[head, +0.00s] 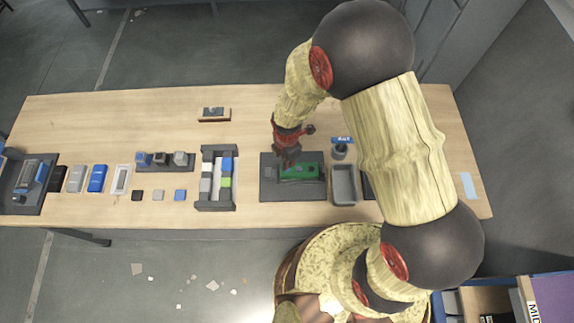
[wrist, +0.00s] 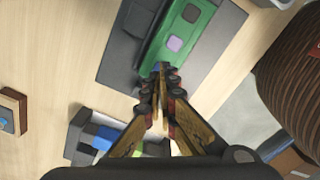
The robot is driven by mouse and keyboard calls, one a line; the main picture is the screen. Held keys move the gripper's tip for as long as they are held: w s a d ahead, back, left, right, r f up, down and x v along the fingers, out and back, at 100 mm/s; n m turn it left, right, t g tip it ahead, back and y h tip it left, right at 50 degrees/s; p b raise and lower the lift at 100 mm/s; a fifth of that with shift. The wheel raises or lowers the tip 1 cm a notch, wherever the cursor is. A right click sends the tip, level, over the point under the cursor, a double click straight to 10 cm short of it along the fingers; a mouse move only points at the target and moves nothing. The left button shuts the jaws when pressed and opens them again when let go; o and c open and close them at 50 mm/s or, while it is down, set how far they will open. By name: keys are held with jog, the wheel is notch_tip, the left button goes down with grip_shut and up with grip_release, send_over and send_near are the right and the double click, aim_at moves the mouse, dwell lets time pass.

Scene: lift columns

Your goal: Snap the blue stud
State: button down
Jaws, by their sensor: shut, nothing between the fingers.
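A green board (head: 308,172) lies on a dark base plate (head: 275,194) on the table. My gripper (head: 288,162) points down at the left end of the green board. Its fingertips (wrist: 158,80) are together with nothing between them, over that end in the wrist view. They hide part of the board there, and I cannot tell whether they touch it.
A grey tray (head: 344,198) stands right of the plate, with a blue-labelled holder (head: 341,150) behind it. A dark rack (head: 205,205) of coloured blocks stands left. A small wooden block (head: 214,120) lies behind. The table's back left is clear.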

notch_tip(320, 180, up, 6)
jog(key=p, duration=0.3)
jog(key=shift+p, duration=0.35)
jog(key=shift+a, duration=0.1)
